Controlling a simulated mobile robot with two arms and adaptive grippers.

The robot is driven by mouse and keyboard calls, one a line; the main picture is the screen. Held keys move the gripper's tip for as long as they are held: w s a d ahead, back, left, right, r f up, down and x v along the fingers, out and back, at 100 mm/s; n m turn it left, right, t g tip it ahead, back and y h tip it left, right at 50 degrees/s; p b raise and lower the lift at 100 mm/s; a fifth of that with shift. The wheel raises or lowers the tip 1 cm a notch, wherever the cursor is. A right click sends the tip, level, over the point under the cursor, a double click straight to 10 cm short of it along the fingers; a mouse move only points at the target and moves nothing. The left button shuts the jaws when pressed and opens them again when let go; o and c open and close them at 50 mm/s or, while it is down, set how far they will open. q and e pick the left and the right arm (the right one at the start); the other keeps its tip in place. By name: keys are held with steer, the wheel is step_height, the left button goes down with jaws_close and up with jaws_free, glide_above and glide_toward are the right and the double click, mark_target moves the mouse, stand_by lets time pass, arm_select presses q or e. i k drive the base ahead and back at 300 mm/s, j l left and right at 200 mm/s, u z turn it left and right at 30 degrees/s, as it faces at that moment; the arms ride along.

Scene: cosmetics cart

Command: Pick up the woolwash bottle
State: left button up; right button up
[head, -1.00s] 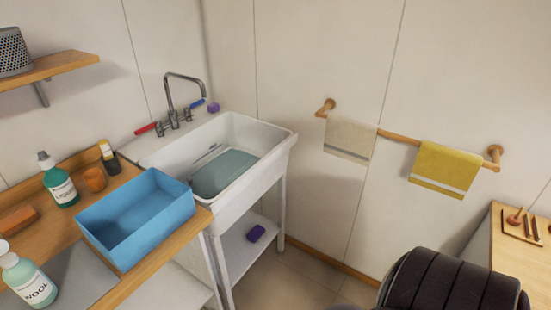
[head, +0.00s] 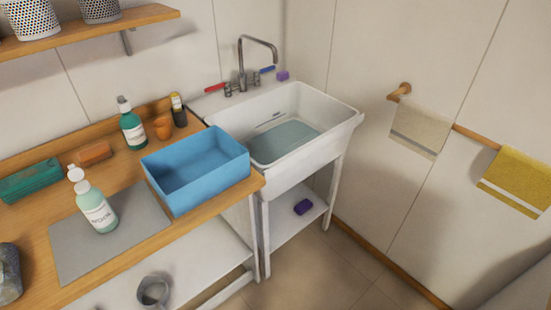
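The woolwash bottle (head: 97,208) stands upright on a grey mat (head: 78,258) on the wooden counter at the left of the head view. Neither of my grippers shows in this view.
A blue bin (head: 210,188) stands right of the woolwash bottle, beside the white sink (head: 328,107). An orange cup (head: 163,128), a brown block (head: 95,153) and a green box (head: 30,180) sit along the back. A grey pot (head: 153,291) is on the lower shelf.

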mark_target(91, 201)
steer(key=u, duration=1.35)
steer(key=j, duration=0.35)
